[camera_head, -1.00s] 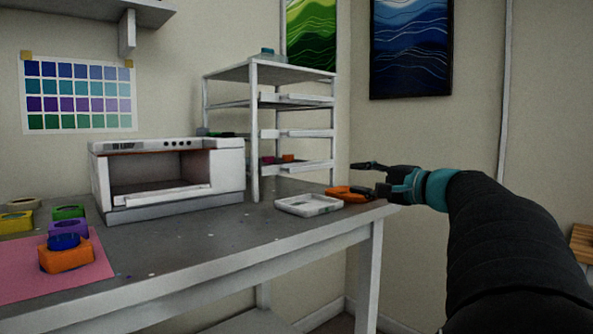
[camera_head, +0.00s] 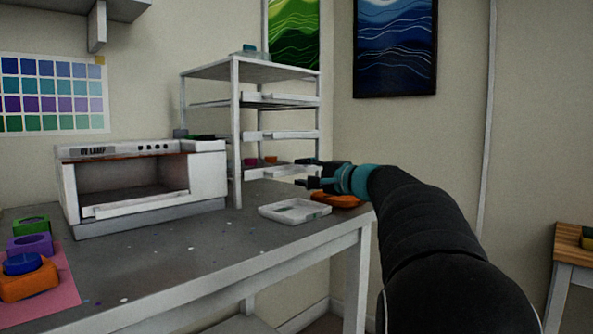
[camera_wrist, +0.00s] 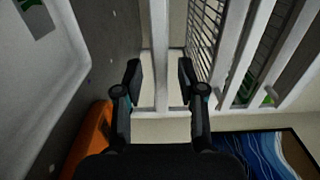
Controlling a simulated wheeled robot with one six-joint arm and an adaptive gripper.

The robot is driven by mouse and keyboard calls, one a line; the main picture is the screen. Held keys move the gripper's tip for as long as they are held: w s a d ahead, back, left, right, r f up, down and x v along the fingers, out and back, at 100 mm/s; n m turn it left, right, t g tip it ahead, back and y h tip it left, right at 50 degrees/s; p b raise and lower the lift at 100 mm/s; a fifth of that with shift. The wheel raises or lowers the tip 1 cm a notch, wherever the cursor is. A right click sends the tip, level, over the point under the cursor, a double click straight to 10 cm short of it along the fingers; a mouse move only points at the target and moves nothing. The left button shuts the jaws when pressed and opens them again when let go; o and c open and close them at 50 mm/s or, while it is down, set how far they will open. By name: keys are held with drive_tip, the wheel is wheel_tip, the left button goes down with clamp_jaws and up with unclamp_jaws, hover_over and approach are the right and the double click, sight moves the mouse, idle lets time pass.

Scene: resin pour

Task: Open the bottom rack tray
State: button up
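The white rack (camera_head: 236,140) stands on the table behind and right of the white oven-like box. Its bottom tray (camera_head: 284,170) is the lowest white-fronted one, and small red and orange pieces show at that level. My gripper (camera_head: 301,172) is at the right end of this tray's front, with its fingers apart. In the wrist view my gripper (camera_wrist: 159,82) is open, and a pale bar (camera_wrist: 159,45), apparently the bottom tray's front edge, runs between the two fingers in the picture. I cannot tell whether a finger touches it.
A white shallow tray (camera_head: 294,211) and an orange piece (camera_head: 336,201) lie on the table (camera_head: 200,255) below my gripper. The white lamp box (camera_head: 205,175) stands left of the rack. Colourful moulds (camera_head: 30,280) sit on a pink mat at left. A wooden stool (camera_head: 572,238) stands far right.

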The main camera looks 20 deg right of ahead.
drive_tip(key=shift+x, duration=1.45)
clamp_jaws()
